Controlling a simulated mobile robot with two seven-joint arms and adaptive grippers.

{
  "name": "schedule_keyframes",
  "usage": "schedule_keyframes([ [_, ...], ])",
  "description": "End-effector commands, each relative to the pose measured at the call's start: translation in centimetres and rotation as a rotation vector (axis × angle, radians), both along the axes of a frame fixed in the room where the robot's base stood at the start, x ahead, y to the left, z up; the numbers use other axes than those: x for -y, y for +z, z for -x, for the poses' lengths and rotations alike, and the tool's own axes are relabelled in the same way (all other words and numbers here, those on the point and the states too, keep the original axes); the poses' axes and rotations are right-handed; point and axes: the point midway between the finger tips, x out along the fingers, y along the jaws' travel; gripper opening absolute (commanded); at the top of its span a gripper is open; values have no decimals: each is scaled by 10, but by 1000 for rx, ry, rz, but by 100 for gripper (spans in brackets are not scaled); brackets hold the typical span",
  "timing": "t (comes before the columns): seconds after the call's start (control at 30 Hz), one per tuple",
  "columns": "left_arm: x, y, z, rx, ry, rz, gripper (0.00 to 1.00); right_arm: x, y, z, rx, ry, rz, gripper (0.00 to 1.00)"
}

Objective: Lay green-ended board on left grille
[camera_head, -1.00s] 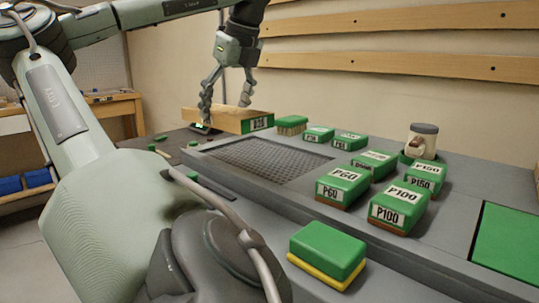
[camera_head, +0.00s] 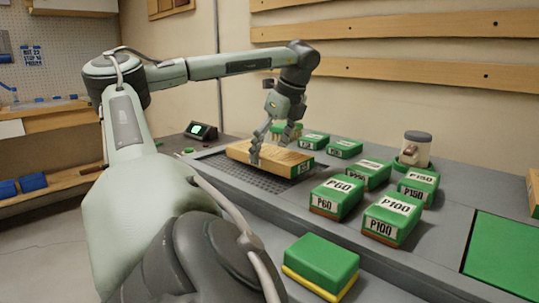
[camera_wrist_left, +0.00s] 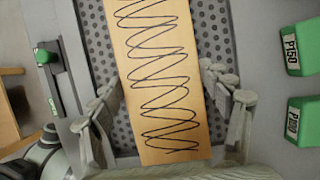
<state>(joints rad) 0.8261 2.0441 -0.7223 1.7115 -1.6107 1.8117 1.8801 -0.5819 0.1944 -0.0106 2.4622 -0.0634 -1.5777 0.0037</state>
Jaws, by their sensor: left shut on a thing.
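The wooden board (camera_head: 262,154) with a green end (camera_head: 302,169) lies flat over the left grille (camera_head: 218,163), a dark perforated panel set in the grey bench. I cannot tell whether it touches the grille. My left gripper (camera_head: 270,149) is shut on the board, with its fingers across the board's long sides. In the left wrist view the board (camera_wrist_left: 155,75) shows a dark looping scribble on top, and the grille (camera_wrist_left: 95,45) shows on both sides of it. The gripper fingers (camera_wrist_left: 165,92) flank it there. My right gripper is not in view.
Several green labelled blocks, such as P60 (camera_head: 336,197) and P100 (camera_head: 392,217), stand right of the grille. A lidded jar (camera_head: 415,150) stands behind them. A green-and-yellow block (camera_head: 320,264) sits in front. A green panel (camera_head: 505,255) lies at the right. A small screen device (camera_head: 201,131) stands behind the grille.

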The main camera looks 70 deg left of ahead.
Motion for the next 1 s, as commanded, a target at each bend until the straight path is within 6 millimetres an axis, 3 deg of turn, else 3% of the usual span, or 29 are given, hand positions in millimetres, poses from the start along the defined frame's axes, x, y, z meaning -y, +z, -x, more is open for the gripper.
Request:
schedule_keyframes([
  [0.13,0,-16,0,2,0,-1,37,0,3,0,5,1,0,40],
  [0.37,0,-17,0,2,0,-1,37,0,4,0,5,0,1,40],
  [0.4,0,-17,0,1,0,0,82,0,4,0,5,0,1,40],
  [0.53,0,-17,0,1,0,0,98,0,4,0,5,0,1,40],
  [0.87,0,-17,0,1,0,0,98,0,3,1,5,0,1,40],
  [1.0,3,-7,-2,-1,0,-1,98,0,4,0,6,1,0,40],
])
